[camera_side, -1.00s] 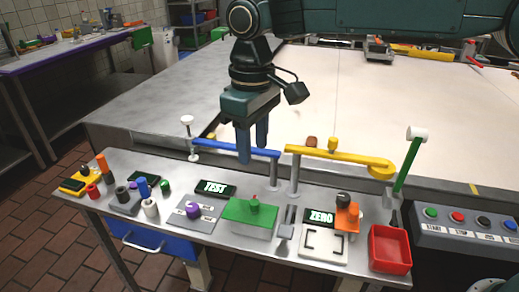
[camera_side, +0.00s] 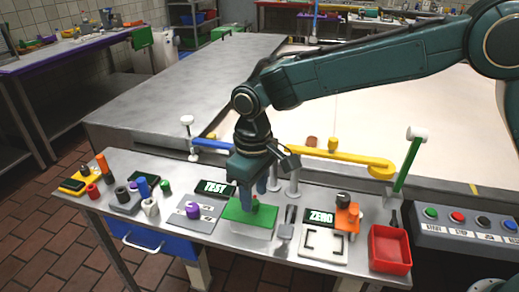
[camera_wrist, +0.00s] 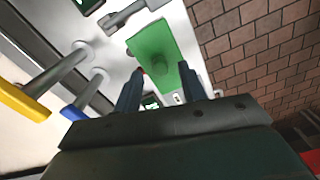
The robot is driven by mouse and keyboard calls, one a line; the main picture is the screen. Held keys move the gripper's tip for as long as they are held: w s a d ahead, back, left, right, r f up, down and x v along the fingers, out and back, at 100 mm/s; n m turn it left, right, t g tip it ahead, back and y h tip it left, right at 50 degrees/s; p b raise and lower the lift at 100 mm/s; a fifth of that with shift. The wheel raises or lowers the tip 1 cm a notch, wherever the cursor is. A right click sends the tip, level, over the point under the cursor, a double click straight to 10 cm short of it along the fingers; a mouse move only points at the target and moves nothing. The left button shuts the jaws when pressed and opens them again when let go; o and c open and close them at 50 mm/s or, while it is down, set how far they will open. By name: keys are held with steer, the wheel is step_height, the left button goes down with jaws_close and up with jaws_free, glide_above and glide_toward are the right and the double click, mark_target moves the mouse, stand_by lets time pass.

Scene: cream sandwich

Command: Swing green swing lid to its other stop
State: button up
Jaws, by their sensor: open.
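In the wrist view the green lid (camera_wrist: 155,42) shows ahead of and between the two dark fingers of my gripper (camera_wrist: 160,70). A small red spot shows beside the left fingertip. I cannot tell whether the fingers touch the lid or knob.
The grey plate with a purple knob (camera_side: 193,210) is left of the lid. A small grey lever (camera_side: 287,228) stands right of it. The TEST display (camera_side: 215,187), the blue bar (camera_side: 212,145) and the yellow bar (camera_side: 340,157) lie behind. A red bin (camera_side: 389,250) is at right.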

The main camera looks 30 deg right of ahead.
steer(key=shift+f, duration=0.95)
jaws_close()
